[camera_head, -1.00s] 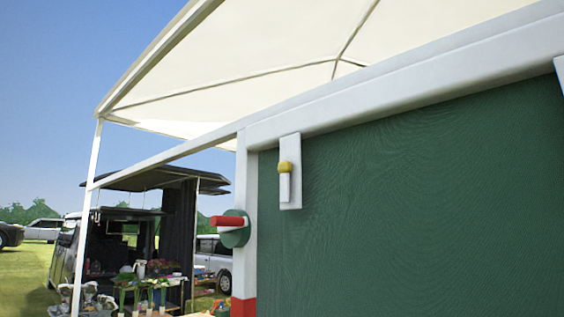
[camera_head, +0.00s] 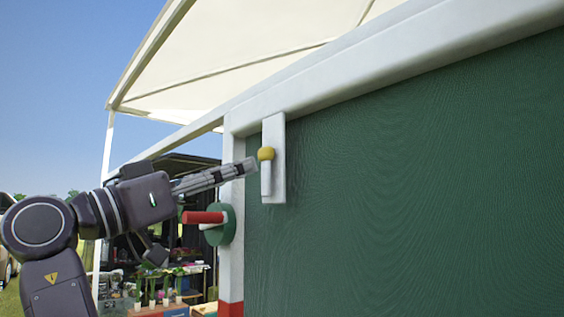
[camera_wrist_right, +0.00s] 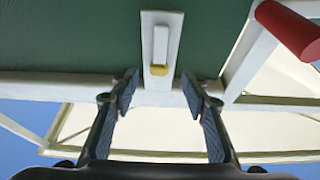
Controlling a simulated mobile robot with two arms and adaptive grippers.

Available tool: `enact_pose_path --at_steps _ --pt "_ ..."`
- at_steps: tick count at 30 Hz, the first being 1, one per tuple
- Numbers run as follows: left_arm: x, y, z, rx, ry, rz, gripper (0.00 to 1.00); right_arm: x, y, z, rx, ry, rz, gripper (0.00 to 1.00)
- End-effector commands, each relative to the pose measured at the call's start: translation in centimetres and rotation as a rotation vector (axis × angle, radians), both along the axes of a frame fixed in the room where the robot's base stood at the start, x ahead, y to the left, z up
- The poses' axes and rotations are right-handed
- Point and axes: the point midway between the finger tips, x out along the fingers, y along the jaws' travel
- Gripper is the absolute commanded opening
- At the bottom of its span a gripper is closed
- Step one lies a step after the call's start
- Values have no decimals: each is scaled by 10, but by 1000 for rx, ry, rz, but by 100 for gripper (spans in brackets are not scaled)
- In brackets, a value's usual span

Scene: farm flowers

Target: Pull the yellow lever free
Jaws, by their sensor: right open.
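The yellow lever (camera_head: 266,154) is a small rounded yellow knob on a white handle and white plate (camera_head: 280,185), mounted upright on the green panel near its left edge. My right gripper (camera_head: 250,166) reaches in from the left, its fingertips just left of the knob. In the right wrist view, the yellow knob (camera_wrist_right: 158,70) lies ahead, between the lines of the two spread fingers. My right gripper (camera_wrist_right: 160,79) is open with nothing between its fingers. Contact with the lever does not show. My left gripper is not in view.
A red rod on a green disc (camera_head: 203,217) sticks out below my right gripper; the red rod also shows at upper right in the wrist view (camera_wrist_right: 288,28). A white frame beam (camera_head: 350,60) runs above the green panel (camera_head: 420,190). Stall tables with plants (camera_head: 158,290) stand behind.

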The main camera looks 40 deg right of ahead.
Motion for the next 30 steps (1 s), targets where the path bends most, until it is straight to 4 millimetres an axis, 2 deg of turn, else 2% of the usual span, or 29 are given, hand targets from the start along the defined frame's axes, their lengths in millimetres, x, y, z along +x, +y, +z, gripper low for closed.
enact_pose_path --at_steps 3,5,12,15,19,24,27,30 --pt "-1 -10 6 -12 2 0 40 -1 -8 7 1 -4 -2 42" --pt "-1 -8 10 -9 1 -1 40 0 -16 11 1 -5 -1 42" --pt "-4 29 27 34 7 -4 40 3 -52 25 0 -4 -1 42" --pt "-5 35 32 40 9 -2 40 4 -62 29 0 -2 0 42" --pt "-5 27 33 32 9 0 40 5 -69 30 0 -2 1 42" --pt "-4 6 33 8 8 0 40 5 -71 30 -1 -2 2 42" --pt "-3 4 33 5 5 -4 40 5 -71 30 -1 -2 2 42" --pt "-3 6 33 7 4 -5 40 5 -70 30 -1 -2 2 31"
